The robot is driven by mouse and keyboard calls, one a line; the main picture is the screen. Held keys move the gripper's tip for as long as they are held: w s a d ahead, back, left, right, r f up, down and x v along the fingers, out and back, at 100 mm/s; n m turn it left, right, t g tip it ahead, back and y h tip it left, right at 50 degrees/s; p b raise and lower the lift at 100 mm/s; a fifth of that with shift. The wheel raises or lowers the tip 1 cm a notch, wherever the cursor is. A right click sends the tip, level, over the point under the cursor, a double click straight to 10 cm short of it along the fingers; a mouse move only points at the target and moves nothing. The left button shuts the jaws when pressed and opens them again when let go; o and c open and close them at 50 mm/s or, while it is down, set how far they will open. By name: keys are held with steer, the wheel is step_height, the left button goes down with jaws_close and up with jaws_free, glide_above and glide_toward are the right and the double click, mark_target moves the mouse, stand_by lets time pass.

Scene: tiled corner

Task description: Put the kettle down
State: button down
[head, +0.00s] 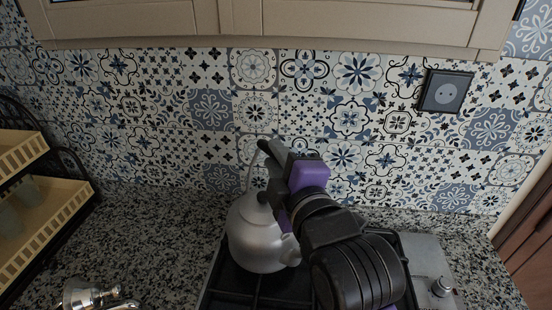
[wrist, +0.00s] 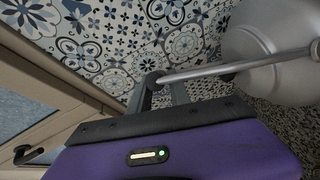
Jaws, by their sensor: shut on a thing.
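The silver kettle (head: 259,236) is upright over the black stove grate, with its spout toward the right. Whether its base touches the grate is hard to tell. My gripper (head: 266,150) comes from the right and is shut on the kettle's handle. In the wrist view, my gripper (wrist: 158,88) closes around the handle bar (wrist: 225,67), and the kettle's pale body (wrist: 262,45) shows at the upper right. My arm hides part of the kettle's right side.
The gas stove (head: 425,262) has a knob (head: 441,287) at its right. Speckled counter (head: 150,240) lies free left of the kettle. A dish rack (head: 50,215) stands at the far left, a faucet (head: 90,296) at the lower left. A cabinet (head: 270,25) hangs above.

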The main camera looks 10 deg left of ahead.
steer(key=shift+f, duration=0.1)
steer(key=c, duration=1.6)
jaws_free()
steer(key=shift+f, duration=0.15)
steer(key=o, duration=0.4)
steer(key=shift+p+v, duration=1.1)
steer(key=shift+v, duration=3.95)
